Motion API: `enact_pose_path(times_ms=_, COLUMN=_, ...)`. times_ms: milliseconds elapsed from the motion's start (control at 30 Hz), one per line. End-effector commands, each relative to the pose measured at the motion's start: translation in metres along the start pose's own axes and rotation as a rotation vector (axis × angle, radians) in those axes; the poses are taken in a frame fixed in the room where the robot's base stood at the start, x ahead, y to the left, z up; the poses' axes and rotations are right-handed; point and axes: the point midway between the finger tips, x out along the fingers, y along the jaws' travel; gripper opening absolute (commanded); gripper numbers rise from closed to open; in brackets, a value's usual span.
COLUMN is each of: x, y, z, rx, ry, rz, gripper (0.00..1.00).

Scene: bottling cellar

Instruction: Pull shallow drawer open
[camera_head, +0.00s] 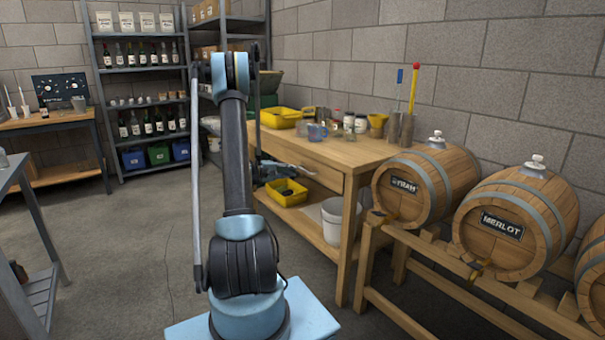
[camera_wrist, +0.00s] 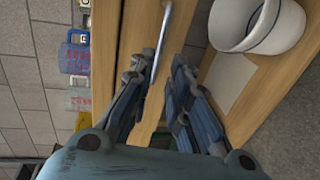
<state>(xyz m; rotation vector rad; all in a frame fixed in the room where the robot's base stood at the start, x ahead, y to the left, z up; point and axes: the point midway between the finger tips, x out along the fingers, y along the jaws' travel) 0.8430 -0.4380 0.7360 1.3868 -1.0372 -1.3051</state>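The shallow drawer's wooden front (camera_head: 322,175) sits under the worktop of the wooden bench in the head view. It also fills the middle of the wrist view (camera_wrist: 141,22). A slim metal bar handle (camera_wrist: 164,28) runs along it. My gripper (camera_wrist: 160,66) is open at the drawer front, its two fingers apart. The near end of the handle lies between the fingertips, closer to the left finger; I cannot tell whether they touch. In the head view my arm partly hides the gripper (camera_head: 268,170). I see no clear gap showing the drawer pulled out.
The bench top (camera_head: 345,152) holds a yellow bin (camera_head: 280,118), jars and mugs. A white bucket (camera_head: 335,220) and another yellow bin (camera_head: 287,193) stand on its lower shelf. Barrels (camera_head: 425,185) on a wooden rack stand at the right. Floor left of the bench is clear.

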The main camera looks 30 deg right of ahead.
Motion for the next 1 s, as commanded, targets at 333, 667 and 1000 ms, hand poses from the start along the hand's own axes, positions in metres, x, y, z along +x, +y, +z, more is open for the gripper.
enact_pose_path(times_ms=333, x=0.061, y=0.0, z=0.001, rx=0.0, ry=-0.003, rz=-0.001, gripper=0.17)
enact_pose_path(times_ms=667, x=0.086, y=0.0, z=0.0, rx=0.0, ry=0.0, rz=0.0, gripper=0.17)
enact_pose_path(times_ms=1000, x=0.088, y=0.0, z=0.0, rx=0.0, ry=0.0, rz=0.0, gripper=0.05)
